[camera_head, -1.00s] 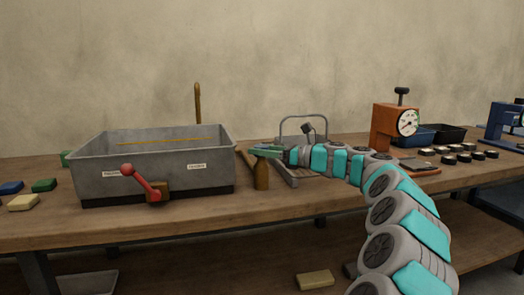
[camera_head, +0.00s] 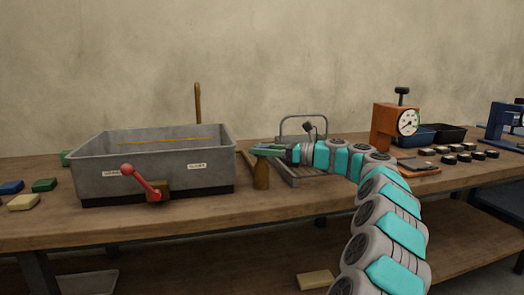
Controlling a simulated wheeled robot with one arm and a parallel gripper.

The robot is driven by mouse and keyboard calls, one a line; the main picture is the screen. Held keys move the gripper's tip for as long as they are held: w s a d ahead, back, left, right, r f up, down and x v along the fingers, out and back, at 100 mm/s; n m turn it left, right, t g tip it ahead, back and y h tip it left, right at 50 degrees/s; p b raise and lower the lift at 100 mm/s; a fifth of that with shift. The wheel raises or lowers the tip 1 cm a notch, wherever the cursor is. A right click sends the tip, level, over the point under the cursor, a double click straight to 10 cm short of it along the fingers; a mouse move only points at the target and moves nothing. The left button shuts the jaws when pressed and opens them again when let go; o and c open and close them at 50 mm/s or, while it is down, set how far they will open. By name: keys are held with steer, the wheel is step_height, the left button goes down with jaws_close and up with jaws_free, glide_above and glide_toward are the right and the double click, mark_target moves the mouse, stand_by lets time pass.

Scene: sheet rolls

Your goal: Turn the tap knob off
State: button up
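A red lever with a round red knob (camera_head: 127,169) is mounted on a small brown block (camera_head: 158,190) at the front of a grey basin (camera_head: 88,184). The lever slants from its knob at upper left down to the block at lower right. My gripper (camera_head: 262,150) is right of the basin, clear of the lever, pointing left. Its green fingers are seen side-on, so I cannot tell whether they are open or shut. A brown upright handle-like piece (camera_head: 261,176) shows directly below the fingers; I cannot tell whether they touch it.
A grey metal frame with a hoop (camera_head: 304,118) stands behind my wrist. An orange press with a dial (camera_head: 388,126) and several dark discs (camera_head: 450,159) are at the right. Blue (camera_head: 11,187), green (camera_head: 44,185) and cream (camera_head: 24,202) blocks lie left. The bench front is mostly clear.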

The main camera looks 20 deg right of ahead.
steer(key=shift+o, duration=0.6)
steer(key=v, duration=0.7)
steer(key=shift+s+d, duration=0.25)
